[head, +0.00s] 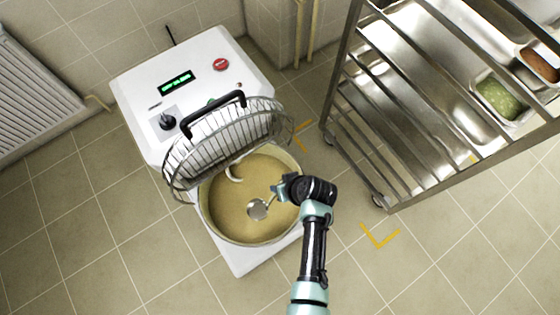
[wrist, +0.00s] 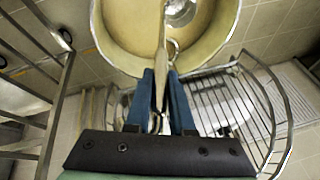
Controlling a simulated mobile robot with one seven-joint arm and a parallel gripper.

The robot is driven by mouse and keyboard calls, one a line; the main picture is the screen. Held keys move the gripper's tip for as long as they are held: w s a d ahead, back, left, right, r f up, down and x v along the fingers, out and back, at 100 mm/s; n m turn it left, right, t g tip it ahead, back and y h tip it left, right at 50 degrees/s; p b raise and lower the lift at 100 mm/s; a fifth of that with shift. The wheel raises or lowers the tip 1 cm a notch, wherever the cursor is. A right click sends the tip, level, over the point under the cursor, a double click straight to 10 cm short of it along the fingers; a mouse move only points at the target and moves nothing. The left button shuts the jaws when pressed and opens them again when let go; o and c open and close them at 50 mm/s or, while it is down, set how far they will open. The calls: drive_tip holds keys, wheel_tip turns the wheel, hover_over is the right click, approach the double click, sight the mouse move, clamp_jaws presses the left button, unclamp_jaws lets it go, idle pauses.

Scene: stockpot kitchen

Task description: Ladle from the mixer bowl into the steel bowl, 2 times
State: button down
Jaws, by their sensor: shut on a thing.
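The mixer bowl (head: 222,221) is a wide round bowl with tan liquid (head: 245,190) in it, on the white mixer. My gripper (head: 280,189) is over the right part of the bowl in the head view. In the wrist view my gripper (wrist: 161,88) is shut on the handle of a ladle. The ladle's round steel head (head: 258,209) is over the liquid inside the bowl's outline; I cannot tell whether it touches the liquid. I cannot make out the steel bowl for certain.
The wire guard (head: 225,140) with a black handle is raised behind the mixer bowl. A steel rack (head: 420,100) stands at right, with a pan of green food (head: 500,97). A radiator (head: 40,95) is at far left.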

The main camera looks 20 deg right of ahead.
wheel_tip(320, 180, down, 16)
drive_tip(key=b, duration=1.3)
drive_tip(key=shift+r, duration=0.25)
idle(0.9)
drive_tip(key=shift+r, duration=9.65)
drive_tip(key=shift+r+p, duration=0.3)
drive_tip(key=shift+p, duration=0.5)
